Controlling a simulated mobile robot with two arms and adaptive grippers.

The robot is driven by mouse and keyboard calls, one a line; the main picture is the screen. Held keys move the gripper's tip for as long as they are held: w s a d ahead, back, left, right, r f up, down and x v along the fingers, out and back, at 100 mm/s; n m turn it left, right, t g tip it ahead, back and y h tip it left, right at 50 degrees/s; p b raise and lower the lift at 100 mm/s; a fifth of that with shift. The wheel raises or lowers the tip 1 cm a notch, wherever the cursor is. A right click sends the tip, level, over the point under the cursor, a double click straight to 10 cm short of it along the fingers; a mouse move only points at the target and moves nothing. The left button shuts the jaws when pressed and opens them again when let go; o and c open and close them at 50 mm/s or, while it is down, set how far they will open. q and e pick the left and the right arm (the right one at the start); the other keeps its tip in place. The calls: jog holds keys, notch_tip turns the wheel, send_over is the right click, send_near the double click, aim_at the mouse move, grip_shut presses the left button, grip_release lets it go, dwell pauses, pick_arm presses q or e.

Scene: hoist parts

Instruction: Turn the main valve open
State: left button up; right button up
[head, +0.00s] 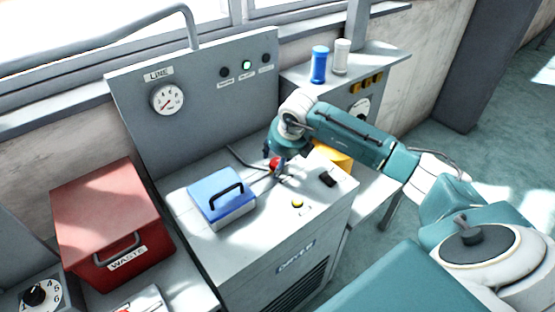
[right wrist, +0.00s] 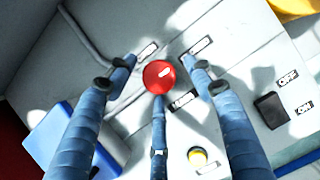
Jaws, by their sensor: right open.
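A red ball-shaped knob (head: 275,162) is on top of the light grey cabinet (head: 240,245); it also shows in the right wrist view (right wrist: 159,76). No legible label names it the main valve. My right gripper (head: 281,174) is over the cabinet top at the knob. In the right wrist view, my right gripper (right wrist: 158,82) is open, with its blue fingers spread around the red knob. I cannot tell whether any finger touches it. What is under the knob is hidden. My left gripper is not in view.
A blue box with a black handle (head: 222,193) stands left of the knob. A yellow button (head: 297,203) and a black ON/OFF switch (head: 327,179) are close by. A red WASTE bin (head: 105,220) is at left. A LINE gauge (head: 167,99) is on the back panel.

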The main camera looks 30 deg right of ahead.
jog(key=shift+f, duration=0.1)
jog(key=shift+w, duration=0.15)
jog(key=c, duration=1.1)
